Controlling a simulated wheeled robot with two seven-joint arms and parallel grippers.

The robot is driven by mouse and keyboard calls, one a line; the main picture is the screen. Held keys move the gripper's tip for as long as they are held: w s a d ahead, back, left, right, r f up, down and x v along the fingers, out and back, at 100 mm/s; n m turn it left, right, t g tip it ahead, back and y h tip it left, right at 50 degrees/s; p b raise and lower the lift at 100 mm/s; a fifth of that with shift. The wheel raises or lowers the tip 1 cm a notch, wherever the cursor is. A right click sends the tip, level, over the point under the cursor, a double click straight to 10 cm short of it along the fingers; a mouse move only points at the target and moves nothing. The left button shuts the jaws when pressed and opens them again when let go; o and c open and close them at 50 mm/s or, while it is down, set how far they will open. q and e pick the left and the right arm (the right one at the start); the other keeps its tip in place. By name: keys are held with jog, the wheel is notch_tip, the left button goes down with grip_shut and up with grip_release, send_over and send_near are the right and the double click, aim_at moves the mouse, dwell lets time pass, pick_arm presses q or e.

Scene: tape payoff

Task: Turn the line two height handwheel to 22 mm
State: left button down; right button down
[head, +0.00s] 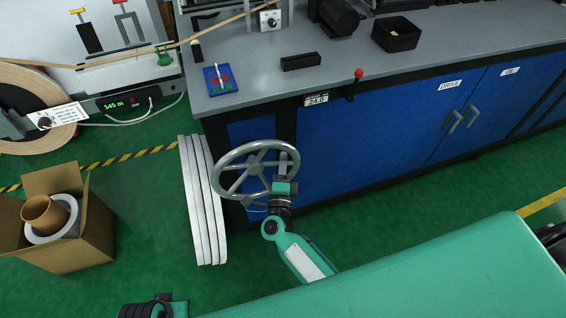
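The grey spoked handwheel (231,191) is mounted at the left end of the blue cabinet front, below the bench top. A small display reading 24.0 (317,100) sits on the bench's front edge, up and right of the wheel. My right gripper (286,172) is at the wheel's lower right rim, by an upright grey piece that may be the wheel's handle. The fingers are too small and overlapped to show whether they grip it.
A red-knobbed lever (358,75) stands at the bench edge right of the display. White curved panels (199,200) stand close left of the wheel. An open carton (75,251) with rolls is on the green floor. A black bin (396,35) sits on the bench.

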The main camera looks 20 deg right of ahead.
jog(key=shift+r, duration=0.1)
